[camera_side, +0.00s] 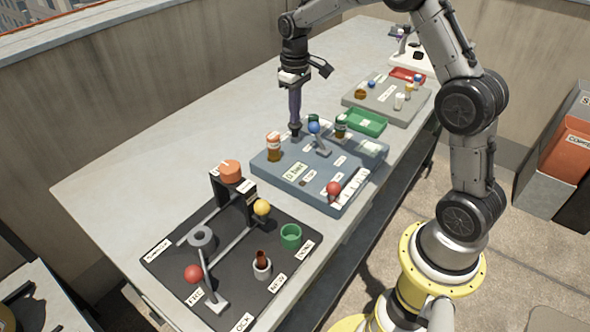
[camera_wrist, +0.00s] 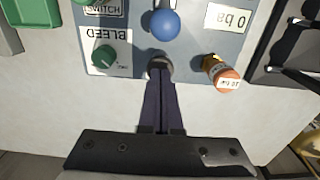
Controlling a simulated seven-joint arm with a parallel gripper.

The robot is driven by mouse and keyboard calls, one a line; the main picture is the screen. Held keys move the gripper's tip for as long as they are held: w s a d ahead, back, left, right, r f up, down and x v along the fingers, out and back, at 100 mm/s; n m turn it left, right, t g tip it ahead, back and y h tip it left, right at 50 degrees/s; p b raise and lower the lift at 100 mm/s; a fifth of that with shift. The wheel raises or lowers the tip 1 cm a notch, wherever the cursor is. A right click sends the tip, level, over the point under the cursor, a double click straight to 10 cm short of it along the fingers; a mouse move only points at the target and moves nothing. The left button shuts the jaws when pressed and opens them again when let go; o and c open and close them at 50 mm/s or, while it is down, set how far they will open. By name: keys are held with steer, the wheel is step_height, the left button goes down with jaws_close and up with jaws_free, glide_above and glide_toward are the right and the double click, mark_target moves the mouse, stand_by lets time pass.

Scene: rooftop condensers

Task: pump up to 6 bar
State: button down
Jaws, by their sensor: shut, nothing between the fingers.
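The blue-grey panel (camera_side: 262,173) lies mid-table. A lever with a blue ball (camera_side: 314,127) stands on it; the ball also shows in the wrist view (camera_wrist: 164,25). My gripper (camera_side: 295,130) points down, shut and empty, at the panel's far edge behind the blue ball. In the wrist view its fingertips (camera_wrist: 160,75) end by a round grey part (camera_wrist: 159,64); I cannot tell whether they touch. A white label reading "0 ba", partly cut off (camera_wrist: 228,18), is upside down there. A green knob (camera_wrist: 104,57) sits by "BLEED". An orange-capped part marked "10 bar" (camera_wrist: 227,79) stands at right.
A red ball lever (camera_side: 333,188) is at the panel's near right. A black panel (camera_side: 165,262) with red and yellow balls and a green cup (camera_side: 291,236) lies nearer. A green tray (camera_side: 364,122) and grey board (camera_side: 378,102) lie beyond. The left tabletop is clear.

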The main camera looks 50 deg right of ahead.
steer(key=shift+f, duration=1.45)
steer(key=shift+r, duration=1.9)
steer(key=shift+f, duration=1.9)
steer(key=shift+r, duration=1.85)
steer(key=shift+f, duration=0.15)
